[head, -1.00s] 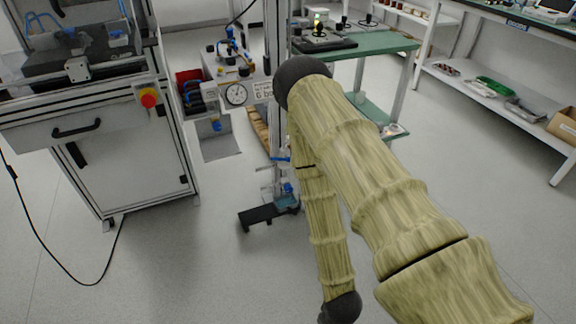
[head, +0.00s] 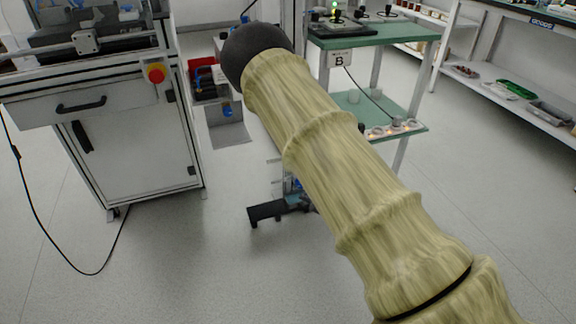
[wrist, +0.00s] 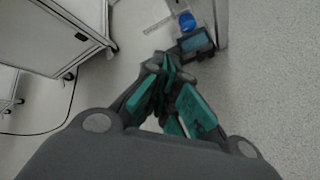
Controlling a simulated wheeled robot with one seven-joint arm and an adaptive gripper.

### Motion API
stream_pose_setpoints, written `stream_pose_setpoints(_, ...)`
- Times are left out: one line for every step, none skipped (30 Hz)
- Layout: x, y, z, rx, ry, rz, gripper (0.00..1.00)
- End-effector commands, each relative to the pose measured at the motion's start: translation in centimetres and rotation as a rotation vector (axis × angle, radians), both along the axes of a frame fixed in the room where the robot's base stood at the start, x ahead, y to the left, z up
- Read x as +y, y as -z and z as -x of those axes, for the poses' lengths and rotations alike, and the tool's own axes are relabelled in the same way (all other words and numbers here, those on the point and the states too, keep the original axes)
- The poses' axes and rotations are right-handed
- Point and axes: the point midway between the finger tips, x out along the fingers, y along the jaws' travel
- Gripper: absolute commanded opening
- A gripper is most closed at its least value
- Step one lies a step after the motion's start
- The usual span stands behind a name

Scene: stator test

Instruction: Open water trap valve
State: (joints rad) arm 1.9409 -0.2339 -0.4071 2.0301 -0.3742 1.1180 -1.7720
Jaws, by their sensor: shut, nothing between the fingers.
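My gripper (wrist: 172,80) shows in the wrist view with its teal-padded fingers shut and empty. Just beyond its fingertips is a dark, box-like part with a light blue face (wrist: 196,43). A round blue part (wrist: 187,20) sits beside that, farther from the fingers. I cannot tell which of these, if either, is the water trap valve. In the head view my arm hides my gripper and most of the stand; a little blue shows low on the stand (head: 296,184), beside my arm. Whether the fingers touch anything is unclear.
A white cabinet (head: 140,150) with a red knob (head: 156,73) stands at the left, its black cable (head: 75,270) on the floor. A green-topped table (head: 385,34) stands behind my arm. Shelves (head: 545,110) line the right. The grey floor (head: 490,200) between is clear.

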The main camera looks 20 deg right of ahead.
Motion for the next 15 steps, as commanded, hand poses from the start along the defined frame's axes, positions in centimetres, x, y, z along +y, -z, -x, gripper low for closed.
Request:
stream_pose_setpoints(0.3,-0.8,-1.6,-0.044,-0.071,0.065,0.0)
stream_pose_setpoints(0.4,-1.4,-2.4,-0.069,-0.109,0.103,0.0)
stream_pose_setpoints(0.6,-2.1,-3.3,-0.096,-0.155,0.15,0.0)
stream_pose_setpoints(0.8,-2.6,-3.9,-0.115,-0.187,0.18,0.0)
stream_pose_setpoints(0.9,-3.1,-4.4,-0.132,-0.213,0.208,0.0)
stream_pose_setpoints(1.0,-3.6,-5.0,-0.152,-0.244,0.24,0.0)
stream_pose_setpoints(1.1,-3.9,-5.3,-0.164,-0.262,0.261,0.0)
stream_pose_setpoints(1.2,-4.2,-5.6,-0.174,-0.277,0.277,0.0)
stream_pose_setpoints(1.3,-4.5,-5.9,-0.184,-0.293,0.294,0.0)
stream_pose_setpoints(1.3,-4.6,-6.1,-0.19,-0.302,0.304,0.0)
stream_pose_setpoints(1.4,-4.7,-6.2,-0.194,-0.31,0.311,0.0)
stream_pose_setpoints(1.4,-4.7,-6.4,-0.198,-0.315,0.316,0.0)
stream_pose_setpoints(1.5,-4.6,-6.6,-0.2,-0.316,0.318,0.0)
stream_pose_setpoints(1.5,-4.5,-6.8,-0.2,-0.317,0.319,0.0)
stream_pose_setpoints(1.6,-4.3,-7.1,-0.2,-0.317,0.319,0.0)
